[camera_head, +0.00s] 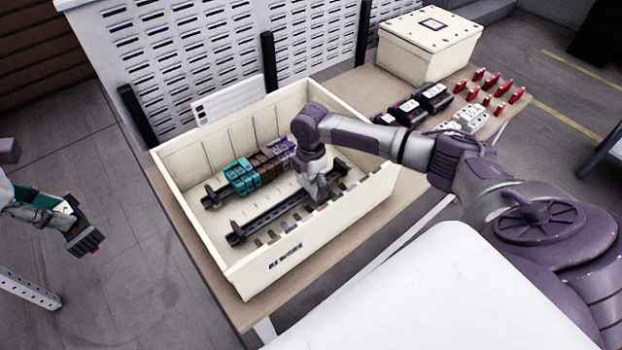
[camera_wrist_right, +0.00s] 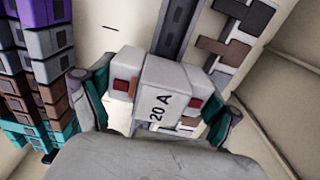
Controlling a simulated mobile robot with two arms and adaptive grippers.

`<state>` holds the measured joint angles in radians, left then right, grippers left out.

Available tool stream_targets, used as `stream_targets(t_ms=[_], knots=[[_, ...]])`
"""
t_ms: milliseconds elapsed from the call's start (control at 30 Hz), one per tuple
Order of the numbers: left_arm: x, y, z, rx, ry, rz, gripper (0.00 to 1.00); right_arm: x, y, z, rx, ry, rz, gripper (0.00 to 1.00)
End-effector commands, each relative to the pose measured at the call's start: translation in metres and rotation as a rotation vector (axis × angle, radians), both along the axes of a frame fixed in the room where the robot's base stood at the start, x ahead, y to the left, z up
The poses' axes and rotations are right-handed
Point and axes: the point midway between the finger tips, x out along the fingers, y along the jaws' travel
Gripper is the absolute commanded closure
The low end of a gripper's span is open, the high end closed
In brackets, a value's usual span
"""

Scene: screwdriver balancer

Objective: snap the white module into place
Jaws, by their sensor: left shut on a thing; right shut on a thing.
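My right gripper (camera_head: 318,188) is inside the cream box, low over the front black rail (camera_head: 268,215). In the right wrist view, its teal-padded fingers (camera_wrist_right: 154,95) are shut on the white module (camera_wrist_right: 165,85), marked "20 A" and with red parts. The rail (camera_wrist_right: 180,30) runs up behind the module. I cannot tell whether the module touches or is seated on the rail; its underside is hidden. My left gripper (camera_head: 78,228) is out at the far left, beyond the table, shut on a dark thing with red parts (camera_head: 86,242).
The back rail carries teal (camera_head: 240,175), brown and purple blocks. The cream box (camera_head: 225,262) has raised walls around the rails. Black modules (camera_head: 405,112), white modules (camera_head: 470,118), red pieces (camera_head: 485,78) and a lidded box (camera_head: 430,45) stand at the table's far right.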

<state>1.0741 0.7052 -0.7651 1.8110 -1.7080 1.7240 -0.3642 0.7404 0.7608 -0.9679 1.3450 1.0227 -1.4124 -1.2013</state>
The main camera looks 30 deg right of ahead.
Motion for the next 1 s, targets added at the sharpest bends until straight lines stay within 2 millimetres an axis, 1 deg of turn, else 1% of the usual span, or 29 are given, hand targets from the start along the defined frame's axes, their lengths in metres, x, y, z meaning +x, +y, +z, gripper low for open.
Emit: stream_targets(t_ms=[33, 867, 900, 967, 1000], knots=[[0.0001, -0.0001, -0.0007, -0.001, -0.001, 0.0, 1.0, -0.0019, 0.0008, -0.0042, 0.001, 0.005, 0.001, 0.53], [0.0001, -0.0001, 0.005, -0.001, -0.001, 0.0, 1.0, -0.0015, 0.0002, -0.0046, -0.001, 0.004, 0.0, 0.53], [0.0001, -0.0001, 0.0049, -0.001, -0.001, 0.0, 1.0, -0.0015, 0.0002, -0.0046, -0.001, 0.004, 0.0, 0.09], [0.0001, -0.0001, 0.0049, -0.001, -0.001, 0.0, 1.0, -0.0015, 0.0002, -0.0045, -0.001, 0.004, 0.0, 0.0], [0.0001, -0.0001, 0.0049, -0.001, -0.001, 0.0, 1.0, -0.0015, 0.0002, -0.0045, -0.001, 0.004, 0.0, 0.0]])
